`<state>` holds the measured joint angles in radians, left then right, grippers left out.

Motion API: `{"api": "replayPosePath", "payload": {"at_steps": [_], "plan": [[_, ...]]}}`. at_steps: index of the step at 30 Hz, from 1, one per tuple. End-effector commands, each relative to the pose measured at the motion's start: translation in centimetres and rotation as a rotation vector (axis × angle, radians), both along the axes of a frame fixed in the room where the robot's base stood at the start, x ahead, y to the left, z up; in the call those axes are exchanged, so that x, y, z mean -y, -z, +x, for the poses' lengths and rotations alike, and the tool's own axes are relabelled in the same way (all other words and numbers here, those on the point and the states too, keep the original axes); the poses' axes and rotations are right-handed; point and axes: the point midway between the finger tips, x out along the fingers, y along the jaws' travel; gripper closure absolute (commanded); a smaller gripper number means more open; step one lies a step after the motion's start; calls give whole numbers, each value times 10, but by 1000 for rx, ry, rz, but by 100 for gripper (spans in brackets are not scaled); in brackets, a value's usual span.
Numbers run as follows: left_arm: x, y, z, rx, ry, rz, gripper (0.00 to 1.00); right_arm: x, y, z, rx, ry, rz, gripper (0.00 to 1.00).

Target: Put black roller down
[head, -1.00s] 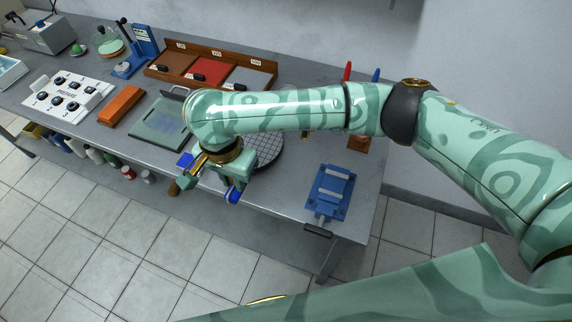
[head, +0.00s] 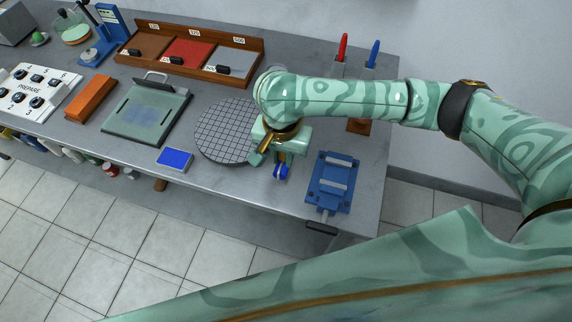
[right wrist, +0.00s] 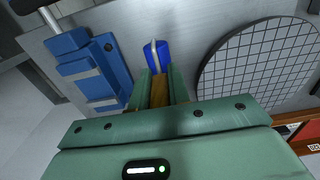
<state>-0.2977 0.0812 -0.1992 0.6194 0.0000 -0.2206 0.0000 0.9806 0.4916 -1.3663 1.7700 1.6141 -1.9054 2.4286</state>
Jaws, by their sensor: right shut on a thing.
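My right gripper (head: 268,160) is over the front of the bench, between the round gridded plate (head: 212,152) and the blue fixture (head: 332,182). In the right wrist view its jaws (right wrist: 158,85) are shut on a small blue piece (right wrist: 157,56) with a pale strip along it. The blue piece also shows below the gripper in the head view (head: 281,172). I cannot make out a black roller in the jaws. Whether the held piece touches the bench is unclear. The gridded plate also shows in the right wrist view (right wrist: 262,65). My left gripper is out of view.
A blue pad (head: 174,159) lies near the front edge. A green plate (head: 128,129), an orange block (head: 91,98) and a white switch panel (head: 40,76) stand left. A wooden tray (head: 254,62) with compartments is behind. Red (head: 342,47) and blue (head: 373,53) handles stand upright behind my arm.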

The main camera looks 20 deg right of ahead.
Motion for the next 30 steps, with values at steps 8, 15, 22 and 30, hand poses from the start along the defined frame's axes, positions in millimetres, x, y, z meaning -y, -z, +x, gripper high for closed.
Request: {"api": "replayPosePath", "payload": {"at_steps": [8,15,22,30], "plan": [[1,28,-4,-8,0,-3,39,9,38,0,-3,-1,1,100],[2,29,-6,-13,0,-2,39,10,40,1,4,-1,0,100],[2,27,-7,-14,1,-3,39,10,42,1,2,0,0,68],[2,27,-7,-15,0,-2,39,10,43,1,2,0,0,60]]}}
